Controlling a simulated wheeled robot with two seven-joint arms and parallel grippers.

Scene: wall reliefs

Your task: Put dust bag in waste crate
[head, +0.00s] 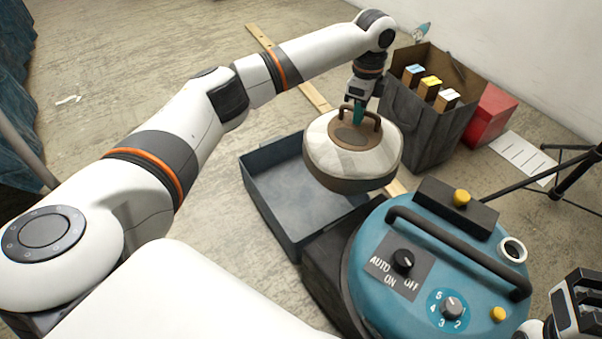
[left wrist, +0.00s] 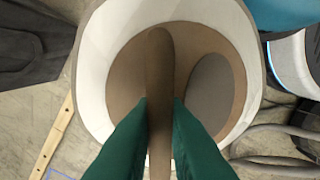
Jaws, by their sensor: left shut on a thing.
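The dust bag (head: 345,160) is a rounded, whitish body with a brown top disc, brown handle and brown underside. My left gripper (head: 358,115) is shut on its handle and holds it up from above. In the left wrist view, the green fingers (left wrist: 160,110) stand on both sides of the brown handle, with the pale bag (left wrist: 97,75) below. The waste crate (head: 268,205) is an open, blue-grey box on the floor. The bag hangs in front of its right part, apparently raised, and hides that corner. My right gripper (head: 575,308) is partly visible at the lower right.
A blue vacuum machine (head: 375,255) with knobs and a black handle stands right of the crate. A black tripod (head: 540,170) stands right.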

